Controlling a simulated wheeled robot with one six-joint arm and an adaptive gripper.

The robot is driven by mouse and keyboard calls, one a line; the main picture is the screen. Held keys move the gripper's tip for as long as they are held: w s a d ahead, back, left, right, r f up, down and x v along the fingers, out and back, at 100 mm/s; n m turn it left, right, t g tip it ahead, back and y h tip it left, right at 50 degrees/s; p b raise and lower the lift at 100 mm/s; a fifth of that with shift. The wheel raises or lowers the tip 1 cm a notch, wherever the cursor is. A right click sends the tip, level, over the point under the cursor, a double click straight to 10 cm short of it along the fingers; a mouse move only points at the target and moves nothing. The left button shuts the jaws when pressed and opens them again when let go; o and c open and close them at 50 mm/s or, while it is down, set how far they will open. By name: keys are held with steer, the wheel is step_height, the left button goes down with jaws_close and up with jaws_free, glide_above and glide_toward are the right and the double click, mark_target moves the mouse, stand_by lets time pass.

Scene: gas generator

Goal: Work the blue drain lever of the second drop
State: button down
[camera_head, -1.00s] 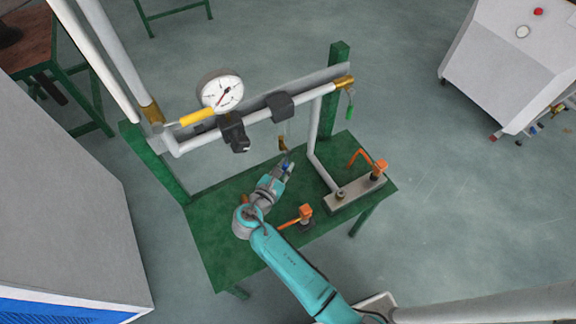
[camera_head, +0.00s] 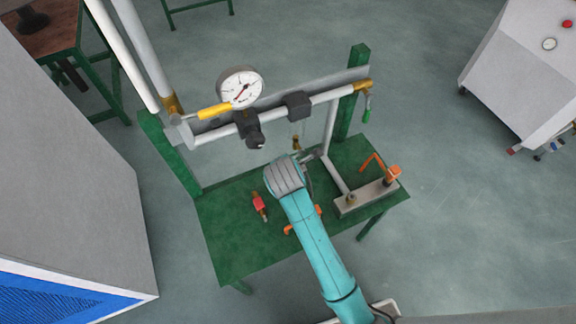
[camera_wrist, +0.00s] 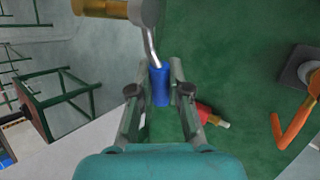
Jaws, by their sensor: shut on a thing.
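The blue drain lever (camera_wrist: 160,85) shows in the wrist view as a blue sleeve on a bent silver rod. The rod hangs from a grey and brass fitting (camera_wrist: 112,9). My gripper (camera_wrist: 159,75) is shut on the blue sleeve, one finger on each side. In the head view my teal arm and grey wrist hide the lever and most of the fingers. A small brass piece (camera_head: 296,143) hangs under the horizontal pipe (camera_head: 325,97), just beyond my wrist.
A green bench (camera_head: 235,240) lies below, with a small red part (camera_head: 259,204) on it. A grey block with an orange handle (camera_head: 394,175) stands at right, another orange handle (camera_head: 318,211) beside my arm.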

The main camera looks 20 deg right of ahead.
steer(key=shift+a+r+m+y, duration=0.1)
steer(key=shift+r+m+y, duration=0.2)
steer(key=shift+r+y, duration=0.35)
steer(key=shift+a+r+m+y, duration=0.1)
steer(key=shift+r+m+y, duration=0.25)
steer(key=shift+y, duration=0.6)
steer(key=shift+g, duration=0.3)
steer(key=c, duration=1.1)
jaws_free()
steer(key=shift+d, duration=0.1)
steer(key=shift+r, duration=0.1)
steer(key=v, duration=1.2)
